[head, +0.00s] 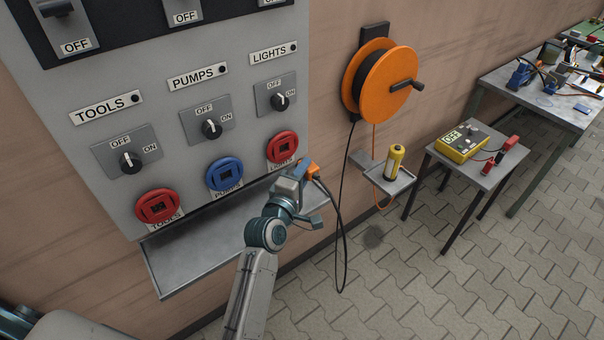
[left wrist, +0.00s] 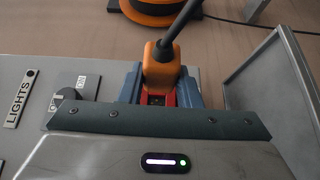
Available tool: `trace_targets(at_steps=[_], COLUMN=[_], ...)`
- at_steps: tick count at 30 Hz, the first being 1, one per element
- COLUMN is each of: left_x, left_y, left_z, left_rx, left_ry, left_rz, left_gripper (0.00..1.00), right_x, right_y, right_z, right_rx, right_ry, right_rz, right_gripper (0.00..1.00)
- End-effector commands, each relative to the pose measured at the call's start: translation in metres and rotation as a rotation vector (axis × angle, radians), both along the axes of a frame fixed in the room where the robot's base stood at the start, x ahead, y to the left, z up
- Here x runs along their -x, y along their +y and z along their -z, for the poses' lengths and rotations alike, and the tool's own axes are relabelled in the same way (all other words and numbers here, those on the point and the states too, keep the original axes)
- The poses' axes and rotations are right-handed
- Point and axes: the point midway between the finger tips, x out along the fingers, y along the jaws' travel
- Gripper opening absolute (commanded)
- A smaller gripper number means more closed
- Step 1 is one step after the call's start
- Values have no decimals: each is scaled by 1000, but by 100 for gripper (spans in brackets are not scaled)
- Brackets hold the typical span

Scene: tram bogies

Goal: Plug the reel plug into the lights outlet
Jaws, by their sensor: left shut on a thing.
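The reel plug (head: 312,169) is orange, with a black cable hanging from it in a loop up to the reel. My left gripper (head: 294,178) is shut on the plug, just right of and below the lights outlet in the head view. The plug also shows in the left wrist view (left wrist: 162,66), its cable running up and away. The lights outlet (head: 282,147) is a red round socket under the LIGHTS switch (head: 279,101). The plug looks apart from it; the exact gap cannot be told. My right gripper is not in view.
A red tools outlet (head: 157,206) and a blue pumps outlet (head: 224,174) sit left on the panel. A metal ledge (head: 195,257) juts out below. The orange reel (head: 389,83) hangs on the wall at right. A small shelf holds a yellow cylinder (head: 395,162).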

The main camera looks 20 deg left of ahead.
Motion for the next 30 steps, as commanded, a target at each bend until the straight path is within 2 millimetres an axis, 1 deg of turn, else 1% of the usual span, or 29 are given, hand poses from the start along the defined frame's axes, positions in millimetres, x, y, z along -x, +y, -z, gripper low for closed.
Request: trace_targets(at_steps=[5,18,24,30], left_x=[-5,-29,-35,-36], left_y=[7,37,44,46], left_z=[0,1,0,0], left_rx=[-3,-5,-3,-2], left_ry=[0,0,1,1], left_rz=[1,1,1,0], left_gripper=[10,10,10,10], right_x=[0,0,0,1], right_y=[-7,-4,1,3], right_z=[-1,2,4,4], right_rx=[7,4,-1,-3], right_ry=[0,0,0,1], right_rz=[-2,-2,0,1], right_gripper=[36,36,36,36])
